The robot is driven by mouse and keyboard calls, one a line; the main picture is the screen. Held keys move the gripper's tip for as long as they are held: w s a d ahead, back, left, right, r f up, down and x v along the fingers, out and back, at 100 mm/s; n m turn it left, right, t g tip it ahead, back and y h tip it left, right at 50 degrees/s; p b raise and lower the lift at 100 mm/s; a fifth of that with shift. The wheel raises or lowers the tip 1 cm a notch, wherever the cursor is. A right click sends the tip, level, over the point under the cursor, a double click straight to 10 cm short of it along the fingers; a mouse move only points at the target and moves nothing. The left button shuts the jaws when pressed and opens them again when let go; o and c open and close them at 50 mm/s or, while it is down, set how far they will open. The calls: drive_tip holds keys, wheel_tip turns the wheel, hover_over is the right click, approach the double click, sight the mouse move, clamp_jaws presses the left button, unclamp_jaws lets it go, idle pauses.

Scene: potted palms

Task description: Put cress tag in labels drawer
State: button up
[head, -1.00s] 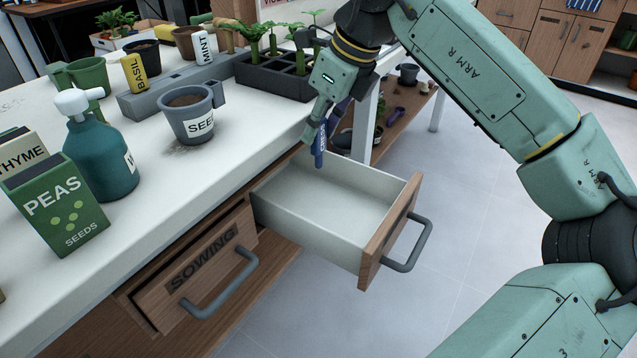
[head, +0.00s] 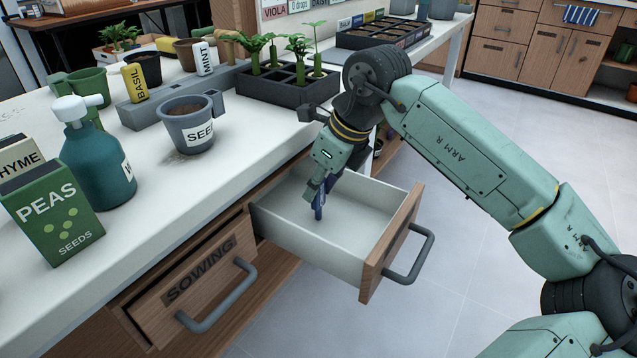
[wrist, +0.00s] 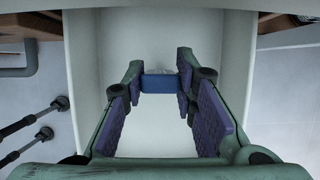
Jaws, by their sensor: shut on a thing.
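In the wrist view the blue tag (wrist: 160,83) lies across between the two fingertips (wrist: 161,84), with the pale drawer floor (wrist: 155,135) below. The drawer looks otherwise empty. Its front label faces away and is hidden. I cannot tell whether the tag touches the floor.
A shut drawer marked SOWING (head: 195,285) is to the left. On the white bench (head: 150,210) stand a seed pot (head: 190,128), a teal spray bottle (head: 97,165), a PEAS packet (head: 55,220), a tag rack with BASIL and MINT, and a seedling tray (head: 285,90).

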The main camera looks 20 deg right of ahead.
drive_tip(key=shift+f, duration=0.2)
drive_tip(key=o, duration=0.9)
drive_tip(key=shift+c, duration=0.2)
drive_tip(key=shift+r, duration=0.1)
drive_tip(key=shift+d+r, duration=0.1)
drive_tip(key=shift+r, duration=0.3)
drive_tip(key=p+v, duration=0.1)
drive_tip(key=v, duration=1)
drive_tip(key=shift+s+r, duration=0.2)
